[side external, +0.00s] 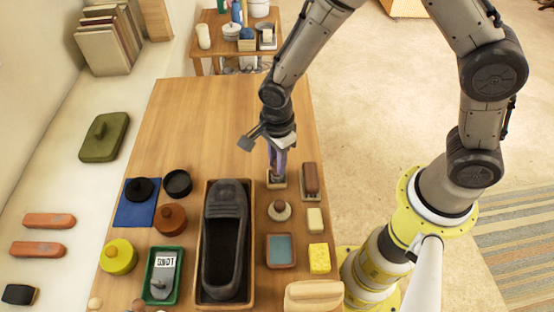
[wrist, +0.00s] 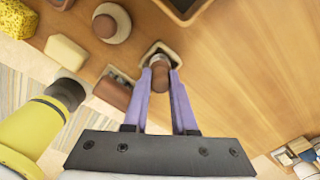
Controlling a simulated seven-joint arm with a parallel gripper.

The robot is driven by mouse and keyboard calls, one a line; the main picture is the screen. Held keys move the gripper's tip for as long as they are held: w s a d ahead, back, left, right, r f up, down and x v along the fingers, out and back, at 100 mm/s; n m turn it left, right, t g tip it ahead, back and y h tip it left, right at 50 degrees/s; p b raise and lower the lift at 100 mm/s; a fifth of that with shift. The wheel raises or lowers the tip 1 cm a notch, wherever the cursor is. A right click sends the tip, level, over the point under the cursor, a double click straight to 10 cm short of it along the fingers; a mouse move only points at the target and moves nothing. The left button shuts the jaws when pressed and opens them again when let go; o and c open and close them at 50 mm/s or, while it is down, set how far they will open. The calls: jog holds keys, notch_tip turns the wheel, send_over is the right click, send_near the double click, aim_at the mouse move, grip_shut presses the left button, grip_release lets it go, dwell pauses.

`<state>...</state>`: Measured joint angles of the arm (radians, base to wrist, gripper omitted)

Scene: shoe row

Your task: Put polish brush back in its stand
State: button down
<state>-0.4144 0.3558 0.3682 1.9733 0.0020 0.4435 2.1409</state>
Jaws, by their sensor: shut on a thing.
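My gripper (side external: 277,172) points down at the right side of the table, with its purple fingers closed around the brown handle of the polish brush. In the wrist view the brush handle (wrist: 160,76) sits between the fingertips. A small pale square stand (wrist: 174,51) with a dark inside lies right at the fingertips. It also shows under my gripper in the side view (side external: 277,185). The brush's lower end is at the stand's opening, but I cannot tell how deep it sits or whether it touches. The brush looks about upright.
A round knobbed piece (side external: 279,211), a pale soap block (side external: 315,220) and a yellow sponge (side external: 319,258) are nearer the front. A dark shoe (side external: 226,202) lies in a long tray to the left. The table's back is clear.

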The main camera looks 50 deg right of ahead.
jog(key=shift+f, duration=0.2)
jog(key=c, duration=0.6)
grip_release()
jog(key=shift+c, duration=0.2)
